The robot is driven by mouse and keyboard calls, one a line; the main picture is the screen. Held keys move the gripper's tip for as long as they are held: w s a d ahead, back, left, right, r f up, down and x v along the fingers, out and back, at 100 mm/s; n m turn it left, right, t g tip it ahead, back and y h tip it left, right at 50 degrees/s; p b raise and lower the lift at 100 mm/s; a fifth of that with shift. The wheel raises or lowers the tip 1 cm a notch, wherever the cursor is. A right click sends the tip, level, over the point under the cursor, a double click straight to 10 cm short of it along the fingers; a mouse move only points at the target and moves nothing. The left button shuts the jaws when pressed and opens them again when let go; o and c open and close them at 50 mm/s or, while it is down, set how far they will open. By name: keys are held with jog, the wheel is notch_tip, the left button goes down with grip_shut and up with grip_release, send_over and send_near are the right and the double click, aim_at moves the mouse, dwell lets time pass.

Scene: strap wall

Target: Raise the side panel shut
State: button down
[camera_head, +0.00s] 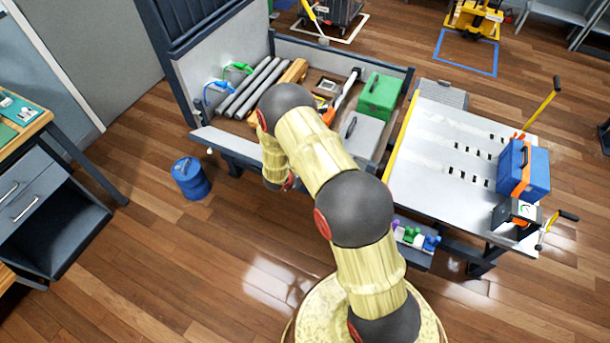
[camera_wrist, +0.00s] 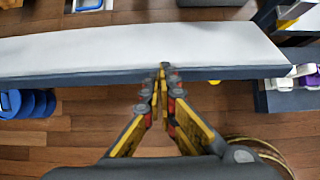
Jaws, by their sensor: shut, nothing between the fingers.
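The side panel (camera_wrist: 140,48) fills the upper part of the wrist view as a long light grey board with a dark edge along its near side. In the head view its left part (camera_head: 225,143) shows at the front of the cargo bed, folded outward; my arm hides much of the rest. My gripper (camera_wrist: 163,75) is shut and empty, its fingertips at the panel's dark near edge, around mid-length. Whether they touch it I cannot tell. In the head view the fingertips are hidden by my arm.
The bed holds grey pipes (camera_head: 250,88), a green case (camera_head: 380,96) and a grey case (camera_head: 360,132). A blue drum (camera_head: 190,178) stands on the floor to the left. A grey slotted table (camera_head: 430,150) is right.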

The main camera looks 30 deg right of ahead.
jog(key=a+f+v, duration=0.1)
jog(key=v, duration=0.6)
jog(key=shift+s+p, duration=0.3)
jog(key=shift+p, duration=0.1)
jog(key=shift+a, duration=0.15)
